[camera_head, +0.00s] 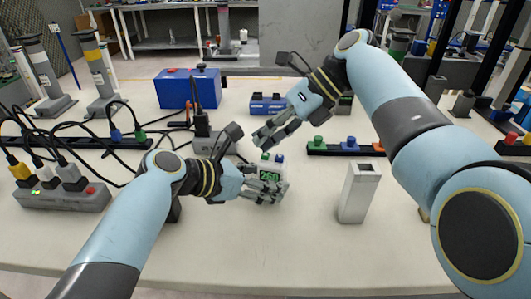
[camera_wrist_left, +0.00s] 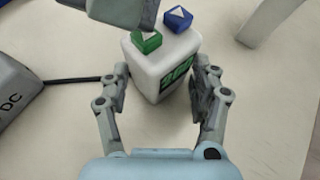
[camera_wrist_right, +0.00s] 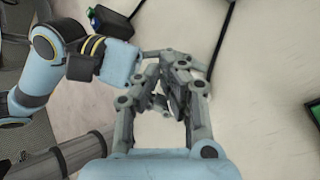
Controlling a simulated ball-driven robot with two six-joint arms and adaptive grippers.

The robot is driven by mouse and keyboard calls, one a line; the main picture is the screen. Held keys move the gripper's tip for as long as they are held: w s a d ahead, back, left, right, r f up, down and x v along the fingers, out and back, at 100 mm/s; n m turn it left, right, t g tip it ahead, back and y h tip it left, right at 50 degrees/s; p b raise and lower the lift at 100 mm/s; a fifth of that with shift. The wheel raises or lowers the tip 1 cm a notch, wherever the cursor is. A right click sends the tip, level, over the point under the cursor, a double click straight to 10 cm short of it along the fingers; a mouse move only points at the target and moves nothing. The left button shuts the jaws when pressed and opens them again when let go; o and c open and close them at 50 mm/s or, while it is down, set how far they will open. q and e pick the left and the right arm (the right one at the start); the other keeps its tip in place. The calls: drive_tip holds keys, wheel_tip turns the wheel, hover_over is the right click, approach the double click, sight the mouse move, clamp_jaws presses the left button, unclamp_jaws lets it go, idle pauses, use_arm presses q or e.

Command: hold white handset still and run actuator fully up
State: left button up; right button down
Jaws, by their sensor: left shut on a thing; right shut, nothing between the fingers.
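The white handset (camera_head: 278,168) stands upright at the table's middle, with a green display reading about 260. In the left wrist view the handset (camera_wrist_left: 150,72) shows a green button (camera_wrist_left: 146,42) and a blue button (camera_wrist_left: 178,18) on top. My left gripper (camera_head: 264,190) is shut on its sides, one finger on each side. My right gripper (camera_head: 268,136) is shut and empty, above and behind the handset, apart from the buttons. In the right wrist view its fingers (camera_wrist_right: 172,85) are together. A pale hollow column (camera_head: 353,195), possibly the actuator, stands to the right.
A grey power strip (camera_head: 62,197) with plugs and black cables lies at the left. A grey box marked DC (camera_wrist_left: 15,88) sits beside the handset. A blue toolbox (camera_head: 187,90) and a black rail with coloured knobs (camera_head: 347,149) are behind. The front table strip is clear.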

drive_tip(key=shift+f, duration=0.55)
idle(1.2)
drive_tip(key=shift+r, duration=0.15)
idle(2.4)
drive_tip(key=shift+r, duration=0.8)
drive_tip(key=shift+r, duration=0.1)
drive_tip(key=shift+r, duration=2.4)
use_arm(q)
drive_tip(key=o, duration=0.9)
drive_tip(key=shift+o, duration=0.2)
